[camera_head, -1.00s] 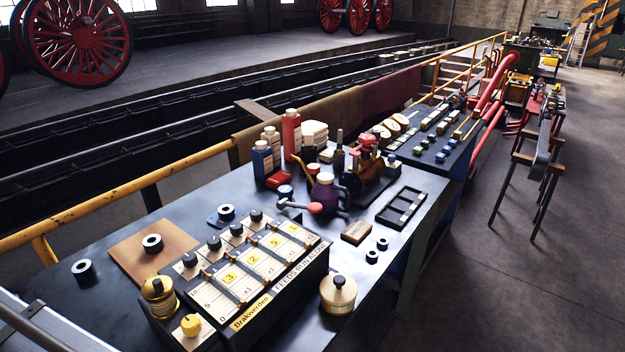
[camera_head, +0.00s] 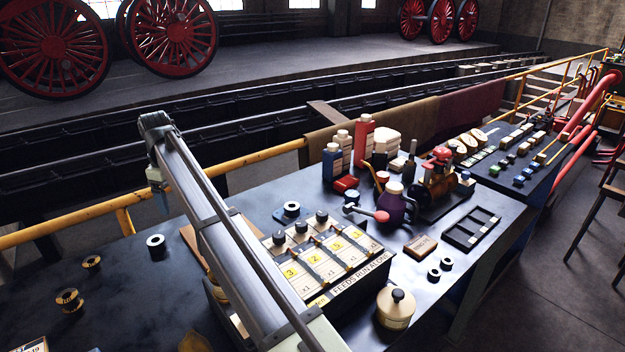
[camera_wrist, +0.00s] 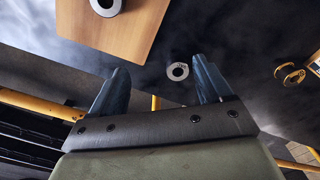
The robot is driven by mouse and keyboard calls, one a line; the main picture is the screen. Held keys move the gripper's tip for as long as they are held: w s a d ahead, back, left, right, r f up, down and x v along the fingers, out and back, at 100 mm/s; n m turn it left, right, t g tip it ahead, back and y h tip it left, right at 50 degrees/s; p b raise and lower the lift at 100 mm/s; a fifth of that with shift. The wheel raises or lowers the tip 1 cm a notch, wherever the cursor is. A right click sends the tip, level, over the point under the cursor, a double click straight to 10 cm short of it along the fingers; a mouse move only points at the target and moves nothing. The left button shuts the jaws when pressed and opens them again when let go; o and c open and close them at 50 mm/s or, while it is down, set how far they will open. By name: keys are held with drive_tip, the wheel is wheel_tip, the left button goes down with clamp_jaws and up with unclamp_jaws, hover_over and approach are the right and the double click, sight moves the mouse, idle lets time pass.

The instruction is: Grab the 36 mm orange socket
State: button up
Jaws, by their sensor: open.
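Two dark rings with orange-yellow bands lie on the dark bench at the far left in the head view: a smaller orange-banded socket (camera_head: 92,262) and a larger orange-banded socket (camera_head: 69,300). I cannot read a size on either. At the right of the wrist view, two orange rings (camera_wrist: 285,70) appear close together. My gripper (camera_wrist: 160,82) is open and empty, its two dark blue fingers spread above the bench. A grey socket (camera_wrist: 178,71) appears between the fingers, below them and apart from them. The orange rings are off to the right of the fingers.
A wooden board (camera_wrist: 120,25) bears another grey ring. A valve box with yellow number labels (camera_head: 330,262), bottles and a purple jug (camera_head: 392,208) crowd the bench middle. My arm crosses in front of the board and box. A yellow rail (camera_head: 235,165) runs behind the bench.

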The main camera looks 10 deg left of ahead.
drive_tip(key=w+d+m, duration=0.2)
drive_tip(key=w+d, duration=1.1)
drive_tip(key=d, duration=0.1)
drive_tip(key=r+m, duration=0.2)
drive_tip(key=m, duration=3.4)
hover_over(382, 174)
wheel_tip(382, 174, down, 8)
drive_tip(key=shift+s+d+f, duration=0.1)
drive_tip(key=shift+s+d, duration=0.05)
drive_tip(key=shift+w+f, duration=0.15)
drive_tip(key=shift+f, duration=1.25)
drive_tip(key=shift+w+f, duration=0.1)
drive_tip(key=shift+f, duration=1.3)
